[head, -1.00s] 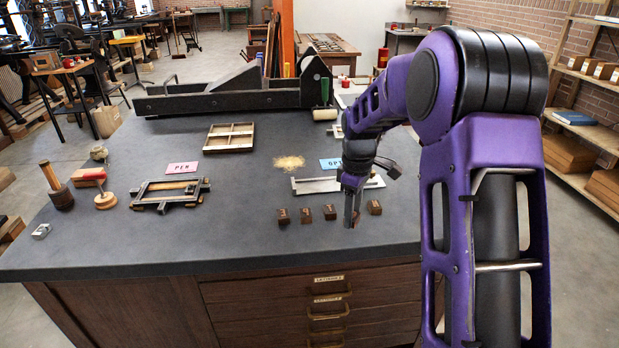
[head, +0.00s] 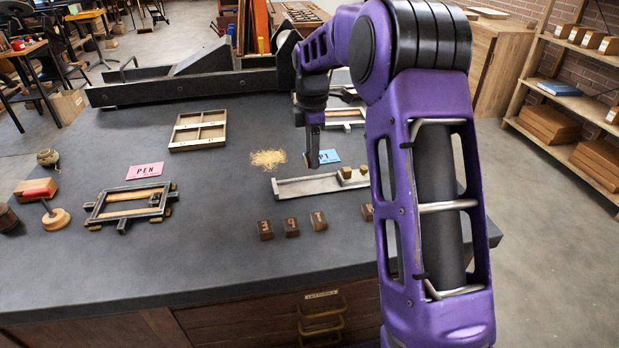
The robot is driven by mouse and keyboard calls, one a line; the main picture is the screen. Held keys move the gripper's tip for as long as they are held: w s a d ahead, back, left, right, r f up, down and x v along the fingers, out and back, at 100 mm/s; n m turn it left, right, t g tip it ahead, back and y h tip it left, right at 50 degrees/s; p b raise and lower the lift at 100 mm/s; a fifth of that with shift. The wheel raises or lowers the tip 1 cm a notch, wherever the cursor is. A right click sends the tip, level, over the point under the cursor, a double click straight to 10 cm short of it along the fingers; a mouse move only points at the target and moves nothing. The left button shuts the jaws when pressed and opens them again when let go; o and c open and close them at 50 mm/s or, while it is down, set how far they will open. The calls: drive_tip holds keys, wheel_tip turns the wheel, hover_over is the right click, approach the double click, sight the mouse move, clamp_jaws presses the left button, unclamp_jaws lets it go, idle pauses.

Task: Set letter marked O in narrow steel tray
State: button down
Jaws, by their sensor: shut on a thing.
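The narrow steel tray (head: 300,187) lies on the dark worktop. Small light-topped blocks (head: 346,173) stand at its right end, partly behind my arm. Dark letter blocks stand in a row in front of the tray: one at left (head: 265,230), one in the middle (head: 292,228), one at right (head: 318,221). Another (head: 367,212) is partly hidden by my arm.
A pink PEN card (head: 145,171) lies behind a metal frame (head: 128,203) at left. A blue card (head: 328,157) sits beside my gripper, partly covered. A wooden divided tray (head: 198,132) and a yellowish pile (head: 268,158) lie farther back. Bare worktop spreads front left.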

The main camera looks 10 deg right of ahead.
sight(313, 188)
wheel_tip(313, 188, down, 7)
drive_tip(key=shift+r+b, duration=0.1)
drive_tip(key=shift+b, duration=0.2)
drive_tip(key=shift+s+f, duration=0.35)
drive_tip(key=shift+f, duration=0.45)
drive_tip(key=shift+c, duration=1.8)
unclamp_jaws()
drive_tip(key=shift+b, duration=0.3)
drive_tip(key=r, duration=0.4)
drive_tip(key=r+p, duration=0.1)
drive_tip(key=r, duration=0.4)
drive_tip(key=r+p, duration=0.1)
drive_tip(key=r, duration=0.3)
drive_tip(key=shift+w+r, duration=0.25)
drive_tip(key=shift+w, duration=0.1)
